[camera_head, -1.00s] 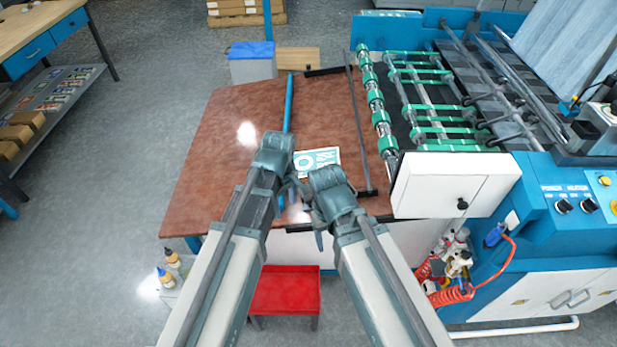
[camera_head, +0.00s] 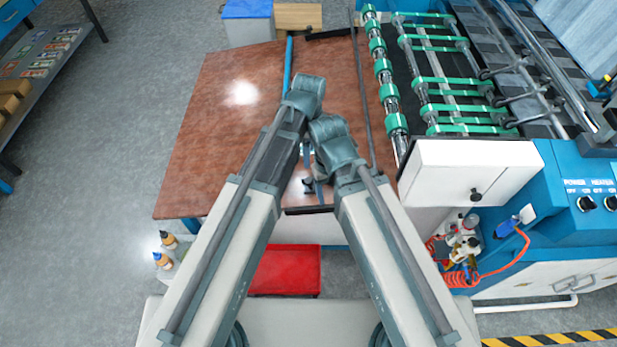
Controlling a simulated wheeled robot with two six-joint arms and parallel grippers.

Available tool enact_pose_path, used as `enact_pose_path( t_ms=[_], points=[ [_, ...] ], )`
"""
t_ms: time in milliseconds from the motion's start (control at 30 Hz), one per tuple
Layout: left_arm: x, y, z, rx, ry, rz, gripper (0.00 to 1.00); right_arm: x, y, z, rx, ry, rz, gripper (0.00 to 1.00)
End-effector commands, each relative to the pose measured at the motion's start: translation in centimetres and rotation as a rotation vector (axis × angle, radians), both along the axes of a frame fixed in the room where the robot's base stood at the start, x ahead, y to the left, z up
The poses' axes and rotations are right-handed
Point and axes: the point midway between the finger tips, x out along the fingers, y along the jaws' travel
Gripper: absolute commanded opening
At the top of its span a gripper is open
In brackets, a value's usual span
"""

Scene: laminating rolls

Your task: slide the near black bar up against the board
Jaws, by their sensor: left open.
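The near black bar (camera_head: 303,210) lies along the front edge of the brown table; part of it is hidden behind my arms. My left gripper (camera_head: 308,172) is open and points down over the table, behind the bar's visible part; I cannot tell whether it touches anything. My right gripper (camera_head: 322,188) is close beside it on the right, its fingers overlapped and too small to read. The board is not clearly visible; my grippers cover the middle of the table. A pale patch (camera_head: 295,190) shows left of the fingers, and I cannot tell what it is.
The brown table (camera_head: 215,150) is clear on its left. A blue bar (camera_head: 288,62) runs lengthwise, a second black bar (camera_head: 331,33) lies at the far edge, and a thin dark rod (camera_head: 362,95) runs along the right. Green-banded rollers (camera_head: 384,72) and a white box (camera_head: 470,172) stand right.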

Motion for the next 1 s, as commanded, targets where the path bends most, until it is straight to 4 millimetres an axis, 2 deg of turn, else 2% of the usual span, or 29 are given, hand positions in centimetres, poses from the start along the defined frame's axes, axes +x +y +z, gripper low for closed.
enact_pose_path(
  t_ms=[800,1000],
  points=[
    [-0.2,0.0,-11.3,0.0,0.0,-0.001,0.67,0.0,0.0,-11.3,0.0,0.0,0.001,0.68],
    [-0.2,0.0,-13.0,0.0,0.0,-0.001,0.67,0.0,0.0,-13.0,0.0,0.0,0.001,0.68]
  ],
)
